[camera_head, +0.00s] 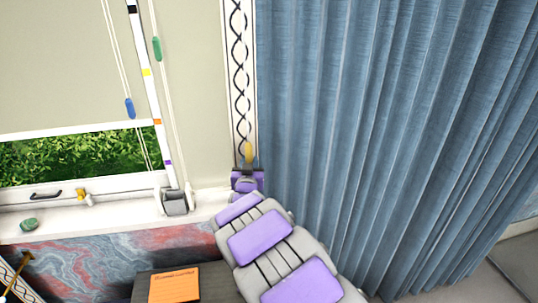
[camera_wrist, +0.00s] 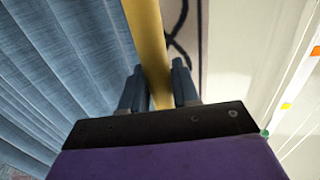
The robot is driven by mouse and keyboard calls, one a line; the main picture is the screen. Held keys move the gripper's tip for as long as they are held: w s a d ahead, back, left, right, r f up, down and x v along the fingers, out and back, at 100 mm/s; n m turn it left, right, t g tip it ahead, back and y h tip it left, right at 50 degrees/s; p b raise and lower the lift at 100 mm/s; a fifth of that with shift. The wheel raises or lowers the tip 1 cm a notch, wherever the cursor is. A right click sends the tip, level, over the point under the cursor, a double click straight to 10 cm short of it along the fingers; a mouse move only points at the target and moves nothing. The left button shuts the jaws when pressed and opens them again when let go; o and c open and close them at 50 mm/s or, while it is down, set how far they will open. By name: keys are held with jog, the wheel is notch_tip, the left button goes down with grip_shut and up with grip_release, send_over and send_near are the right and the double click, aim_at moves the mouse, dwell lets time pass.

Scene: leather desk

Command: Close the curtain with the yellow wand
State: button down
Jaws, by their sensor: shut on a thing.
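The blue curtain (camera_head: 390,130) hangs in folds over the right half of the head view. It also shows at the left of the wrist view (camera_wrist: 60,60). The yellow wand (camera_head: 248,152) is at the curtain's left edge, in front of the patterned strip. In the wrist view the wand (camera_wrist: 147,40) runs down between my two fingers. My gripper (camera_wrist: 158,88) is shut on the wand, with a finger on each side of it. In the head view my gripper (camera_head: 247,172) hides the part of the wand below.
A window (camera_head: 80,155) with a partly lowered blind (camera_head: 60,70) is at the left. A blue pull (camera_head: 129,108) and a green pull (camera_head: 156,48) hang on cords there. A green stone (camera_head: 28,224) lies on the sill. An orange book (camera_head: 174,285) lies below.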

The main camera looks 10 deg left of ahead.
jog(key=s+a+p, duration=0.3)
jog(key=a+p, duration=0.2)
jog(key=a, duration=0.6)
jog(key=s+a+p, duration=0.4)
jog(key=a+p, duration=0.2)
jog(key=a, duration=0.4)
jog(key=shift+a+r, duration=0.15)
jog(key=shift+a, duration=0.25)
jog(key=c, duration=1.3)
grip_release()
jog(key=o, duration=0.3)
jog(key=shift+a, duration=0.15)
jog(key=shift+s+a, duration=0.1)
jog(key=shift+a, duration=0.05)
jog(key=shift+d, duration=0.3)
